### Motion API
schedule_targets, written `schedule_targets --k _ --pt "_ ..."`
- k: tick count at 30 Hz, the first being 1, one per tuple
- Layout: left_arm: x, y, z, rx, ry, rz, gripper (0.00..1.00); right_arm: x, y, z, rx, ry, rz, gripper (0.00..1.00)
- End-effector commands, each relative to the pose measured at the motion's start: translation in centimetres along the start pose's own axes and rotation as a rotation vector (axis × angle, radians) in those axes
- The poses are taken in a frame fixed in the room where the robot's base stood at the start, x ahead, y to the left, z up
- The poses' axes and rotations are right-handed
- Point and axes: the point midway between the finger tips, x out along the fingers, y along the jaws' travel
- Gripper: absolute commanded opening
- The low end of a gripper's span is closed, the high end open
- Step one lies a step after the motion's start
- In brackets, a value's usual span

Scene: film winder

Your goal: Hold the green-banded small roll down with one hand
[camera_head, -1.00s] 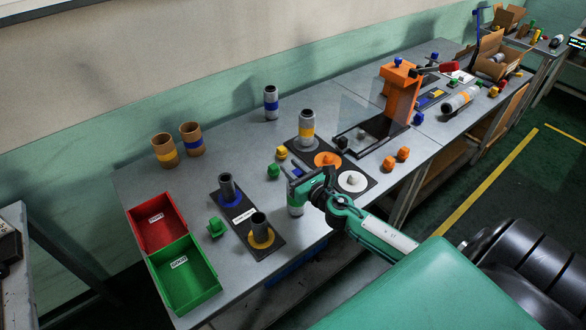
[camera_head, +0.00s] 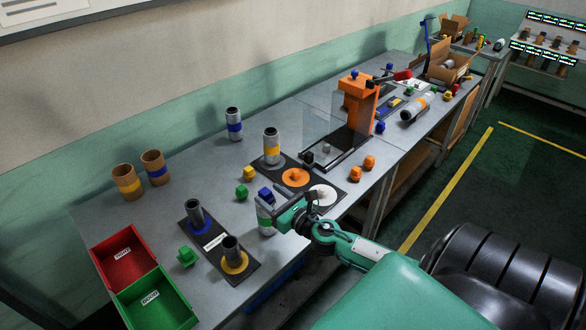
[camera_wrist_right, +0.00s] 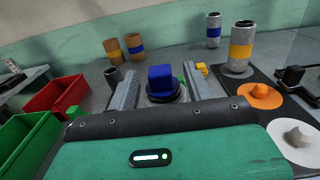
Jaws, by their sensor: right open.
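The green-banded small roll (camera_head: 265,222) stands upright near the front edge of the table in the head view, a grey cylinder partly covered by my right gripper. My right gripper (camera_head: 280,206) is at its upper part. In the right wrist view my right gripper (camera_wrist_right: 160,80) is open, with one finger on each side of the roll's dark round top (camera_wrist_right: 163,95). A blue cube (camera_wrist_right: 160,77) shows just beyond that top and also in the head view (camera_head: 265,193); I cannot tell whether it touches the roll. Finger contact is unclear. My left gripper is out of view.
A black plate with a blue-ringed post and a yellow-ringed post (camera_head: 234,262) is left of the roll. A green cube (camera_head: 187,256), red bin (camera_head: 125,258) and green bin (camera_head: 160,300) lie further left. A yellow-banded roll (camera_head: 271,146) and orange disc (camera_head: 296,177) stand behind.

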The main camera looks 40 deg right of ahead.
Motion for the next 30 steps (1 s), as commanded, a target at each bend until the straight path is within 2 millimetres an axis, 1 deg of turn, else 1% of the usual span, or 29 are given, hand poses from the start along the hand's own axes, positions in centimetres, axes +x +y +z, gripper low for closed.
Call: schedule_targets --k 1,3,9,15,18,22,30 --pt "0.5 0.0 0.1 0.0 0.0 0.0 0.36 -0.9 0.1 -0.3 -0.001 0.002 0.002 0.52" --pt "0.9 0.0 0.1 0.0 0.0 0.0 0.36 -1.9 0.1 -0.4 0.0 0.002 0.002 0.52" --pt "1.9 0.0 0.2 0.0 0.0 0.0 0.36 -4.8 0.1 -0.4 0.001 0.003 0.001 0.52" --pt "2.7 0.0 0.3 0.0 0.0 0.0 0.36 -7.3 0.0 -0.3 0.001 0.001 0.001 0.52" --pt "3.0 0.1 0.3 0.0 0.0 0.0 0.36 -8.2 0.0 -0.2 0.002 0.001 0.001 0.52" --pt "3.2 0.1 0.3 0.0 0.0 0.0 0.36 -8.8 0.0 -0.1 0.001 0.0 0.001 0.52" --pt "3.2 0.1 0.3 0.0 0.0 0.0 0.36 -9.1 0.0 0.0 0.0 0.0 0.001 0.52"
